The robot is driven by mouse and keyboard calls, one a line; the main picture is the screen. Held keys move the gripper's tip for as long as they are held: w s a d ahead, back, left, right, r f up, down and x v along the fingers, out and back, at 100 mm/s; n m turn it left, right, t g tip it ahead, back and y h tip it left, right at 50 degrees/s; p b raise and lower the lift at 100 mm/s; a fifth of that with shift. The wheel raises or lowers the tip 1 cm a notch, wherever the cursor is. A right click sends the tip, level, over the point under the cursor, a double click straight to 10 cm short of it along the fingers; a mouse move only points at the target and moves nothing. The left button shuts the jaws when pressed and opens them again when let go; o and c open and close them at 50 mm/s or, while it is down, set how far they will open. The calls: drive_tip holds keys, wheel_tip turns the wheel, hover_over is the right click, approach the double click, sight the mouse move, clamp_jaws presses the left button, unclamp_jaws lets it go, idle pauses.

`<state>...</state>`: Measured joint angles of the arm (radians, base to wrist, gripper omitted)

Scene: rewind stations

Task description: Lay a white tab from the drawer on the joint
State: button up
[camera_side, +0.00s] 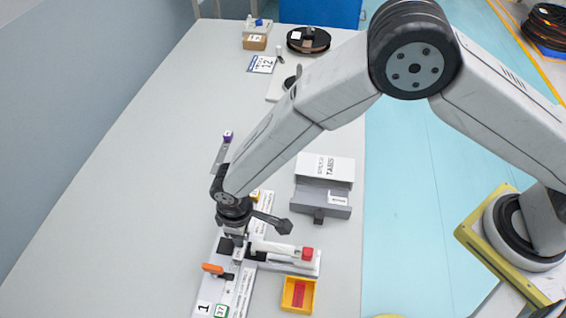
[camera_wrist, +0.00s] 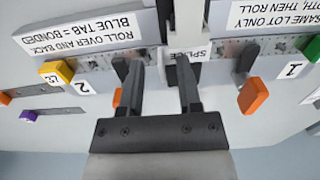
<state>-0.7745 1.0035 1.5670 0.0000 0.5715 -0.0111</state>
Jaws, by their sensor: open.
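The box labelled for splice tabs (camera_side: 325,167) stands right of my gripper in the side view, with its grey drawer (camera_side: 318,195) pulled out. I cannot make out any white tab in the drawer. My gripper (camera_side: 237,256) is low over the splice station. In the wrist view my gripper (camera_wrist: 156,66) is open, its two dark fingers apart with no tab visible between them. The splice plate (camera_wrist: 203,55) lies beyond the fingertips, its label partly covered by the right finger. The joint itself is hidden or too small to tell.
Clamps with orange handles (camera_wrist: 253,97) flank the splice area. A red-ended white lever (camera_side: 307,254) reaches right from the station. A yellow bin (camera_side: 285,304) with something red inside stands in front. A black reel (camera_side: 308,39) is far back. The left of the table is clear.

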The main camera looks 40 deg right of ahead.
drive_tip(key=shift+r, duration=3.9)
drive_tip(key=w+d+r+m+t, duration=0.15)
drive_tip(key=d+r, duration=0.25)
drive_tip(key=d, duration=0.6)
drive_tip(key=d+r+m, duration=0.3)
drive_tip(key=d, duration=0.7)
drive_tip(key=s+d+r+m, duration=0.1)
drive_tip(key=s+d+m, duration=0.1)
drive_tip(key=s+d, duration=0.2)
drive_tip(key=s+d+r+m+t, duration=0.1)
drive_tip(key=s+d, duration=0.3)
drive_tip(key=d, duration=0.6)
drive_tip(key=shift+s+d+r+m, duration=0.25)
drive_tip(key=shift+r+m, duration=0.2)
drive_tip(key=shift+m, duration=0.3)
